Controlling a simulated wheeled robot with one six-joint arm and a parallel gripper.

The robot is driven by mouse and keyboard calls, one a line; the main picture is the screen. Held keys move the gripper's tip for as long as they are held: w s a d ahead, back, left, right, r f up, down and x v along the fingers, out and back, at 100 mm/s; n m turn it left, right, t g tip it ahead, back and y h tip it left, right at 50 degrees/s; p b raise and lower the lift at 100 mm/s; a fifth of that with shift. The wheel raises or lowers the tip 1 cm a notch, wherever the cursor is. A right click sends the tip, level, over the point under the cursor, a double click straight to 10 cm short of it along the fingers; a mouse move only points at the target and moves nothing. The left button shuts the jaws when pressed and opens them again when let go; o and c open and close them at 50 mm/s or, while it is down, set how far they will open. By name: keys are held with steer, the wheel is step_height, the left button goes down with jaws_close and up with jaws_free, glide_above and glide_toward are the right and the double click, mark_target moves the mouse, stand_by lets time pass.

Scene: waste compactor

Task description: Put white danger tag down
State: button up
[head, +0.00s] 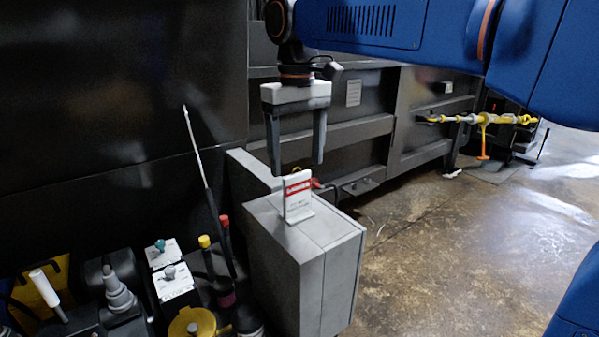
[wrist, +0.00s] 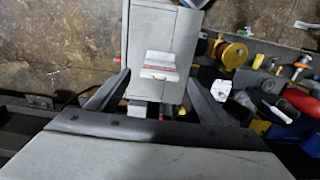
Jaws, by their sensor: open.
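The white danger tag (head: 298,196), with a red band across its upper part, stands upright on top of a grey metal box (head: 330,263). It also shows in the wrist view (wrist: 160,66), on the box face between my fingertips and beyond them. My gripper (head: 297,170) points down above the box, with its two dark fingers spread apart. Its fingertips are just above and behind the tag in the head view. Nothing is held between the fingers, and the tag appears clear of both.
Left of the box is a cluster of tools and parts: a yellow round piece (head: 192,322), white blocks (head: 172,281) and a thin leaning rod (head: 197,150). Dark compactor panels stand behind. The concrete floor (head: 440,260) at right is open. A yellow bar (head: 480,119) hangs farther back.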

steer(key=shift+r, duration=0.25)
steer(key=s+d+f+m+t, duration=0.1)
steer(key=s+d+f+m, duration=0.15)
steer(key=d, duration=0.75)
steer(key=s+d+f+m+t, duration=0.3)
steer(key=s+d+f+m, duration=0.1)
steer(key=s+d+f, duration=1.3)
step_height(320, 180, down, 4)
steer(key=shift+s+d+r+t, duration=0.1)
steer(key=shift+s+d+t, duration=0.2)
steer(key=shift+d+t, duration=0.15)
